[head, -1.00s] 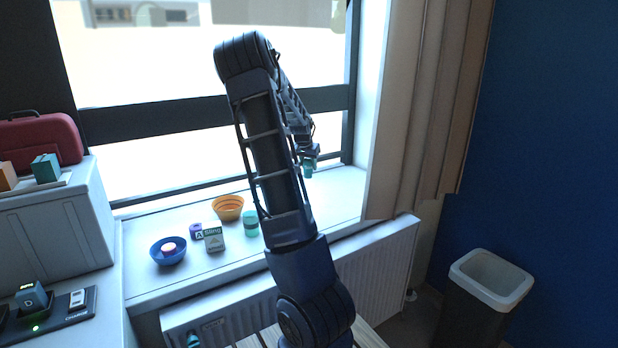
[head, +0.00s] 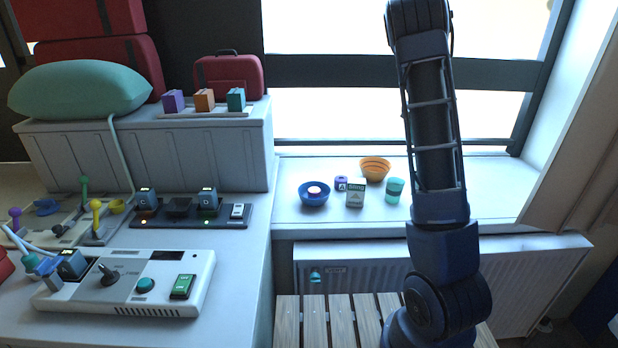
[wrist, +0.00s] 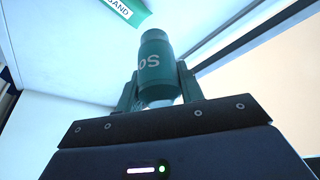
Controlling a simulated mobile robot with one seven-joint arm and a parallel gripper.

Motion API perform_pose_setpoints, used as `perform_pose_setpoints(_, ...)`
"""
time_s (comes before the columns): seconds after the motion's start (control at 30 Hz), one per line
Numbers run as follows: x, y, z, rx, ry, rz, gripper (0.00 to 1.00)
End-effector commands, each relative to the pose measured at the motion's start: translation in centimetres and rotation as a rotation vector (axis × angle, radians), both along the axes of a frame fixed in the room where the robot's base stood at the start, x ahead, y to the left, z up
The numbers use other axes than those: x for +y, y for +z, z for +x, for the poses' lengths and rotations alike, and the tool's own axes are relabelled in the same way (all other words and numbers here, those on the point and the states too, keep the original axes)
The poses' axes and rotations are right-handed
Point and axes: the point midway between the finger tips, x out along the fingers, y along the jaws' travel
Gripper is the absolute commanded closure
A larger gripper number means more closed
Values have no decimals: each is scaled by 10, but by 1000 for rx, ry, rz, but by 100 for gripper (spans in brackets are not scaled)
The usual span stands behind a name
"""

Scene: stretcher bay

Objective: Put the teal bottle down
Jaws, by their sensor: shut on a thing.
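The teal bottle (wrist: 155,62) shows in the wrist view with white lettering on its side, of which "OS" can be read. My gripper (wrist: 157,88) is shut on it, with one finger on each side. In the head view my arm rises at the right in front of the window. My gripper and the bottle do not show in that view. From the wrist view I cannot tell how far the bottle is from any surface.
The windowsill (head: 480,200) bears a blue bowl (head: 313,196), an orange bowl (head: 374,168), a purple cube (head: 341,183), a small box (head: 355,195) and a teal cup (head: 394,189). Its right part looks clear. A control box (head: 130,283) stands on the left counter.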

Motion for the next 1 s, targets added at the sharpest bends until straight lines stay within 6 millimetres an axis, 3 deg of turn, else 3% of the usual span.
perform_pose_setpoints(0.03, 22, 0, 10, -1, 36, 0, 86)
perform_pose_setpoints(0.2, 92, 0, 36, 1, 146, -1, 86)
perform_pose_setpoints(0.5, 221, 0, 64, 0, 337, 2, 86)
perform_pose_setpoints(0.8, 351, 1, 70, -4, 520, 8, 86)
perform_pose_setpoints(1.0, 413, 2, 65, -5, 607, 12, 86)
